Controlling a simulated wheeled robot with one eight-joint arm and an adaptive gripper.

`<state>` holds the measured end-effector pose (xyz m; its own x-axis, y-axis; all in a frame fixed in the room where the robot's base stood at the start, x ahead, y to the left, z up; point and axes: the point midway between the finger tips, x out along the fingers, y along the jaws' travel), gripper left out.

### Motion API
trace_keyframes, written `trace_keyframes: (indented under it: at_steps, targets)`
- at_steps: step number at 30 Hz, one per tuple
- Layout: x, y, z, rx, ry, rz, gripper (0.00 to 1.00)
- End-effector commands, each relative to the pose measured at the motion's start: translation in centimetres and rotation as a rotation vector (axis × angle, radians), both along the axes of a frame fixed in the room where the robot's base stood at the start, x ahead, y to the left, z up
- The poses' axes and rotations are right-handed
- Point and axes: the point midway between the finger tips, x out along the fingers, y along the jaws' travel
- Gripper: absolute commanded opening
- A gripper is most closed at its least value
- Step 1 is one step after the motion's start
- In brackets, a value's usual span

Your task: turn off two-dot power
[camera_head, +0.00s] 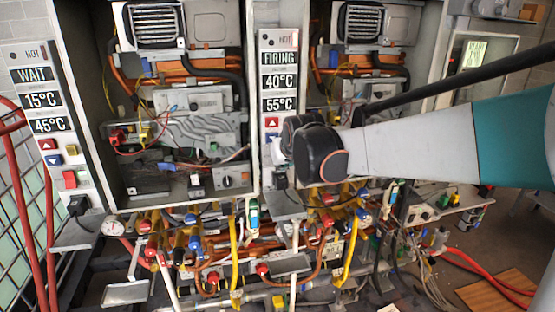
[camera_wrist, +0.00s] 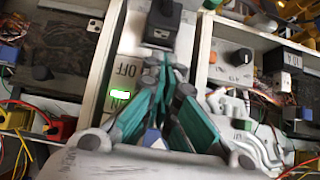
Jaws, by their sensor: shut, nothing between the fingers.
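The middle control panel (camera_head: 279,60) reads FIRING, 40°C and 55°C, with a red up button (camera_head: 271,122) below. Its lower part is largely behind my arm's black wrist. In the wrist view my gripper (camera_wrist: 160,68) has teal fingers that are shut and empty, over a pale panel (camera_wrist: 130,45) marked OFF. A lit green indicator (camera_wrist: 120,94) is left of the fingers. I cannot make out a two-dot mark, or whether the fingertips touch the switch.
Open heater cabinets (camera_head: 250,95) hold wiring. Several pipes and valves crowd below. Red hoses (camera_head: 22,170) hang at the left.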

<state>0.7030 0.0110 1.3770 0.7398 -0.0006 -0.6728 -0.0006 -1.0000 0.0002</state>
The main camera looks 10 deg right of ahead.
Motion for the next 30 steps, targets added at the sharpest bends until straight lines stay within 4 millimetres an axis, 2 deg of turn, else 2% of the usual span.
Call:
trace_keyframes:
  at_steps: [9, 30]
  targets:
    - [0.19, 0.05, -0.39, 0.000, -0.098, 0.001, 0.00]
    - [0.26, 0.08, -0.03, 0.000, -0.099, 0.001, 0.00]
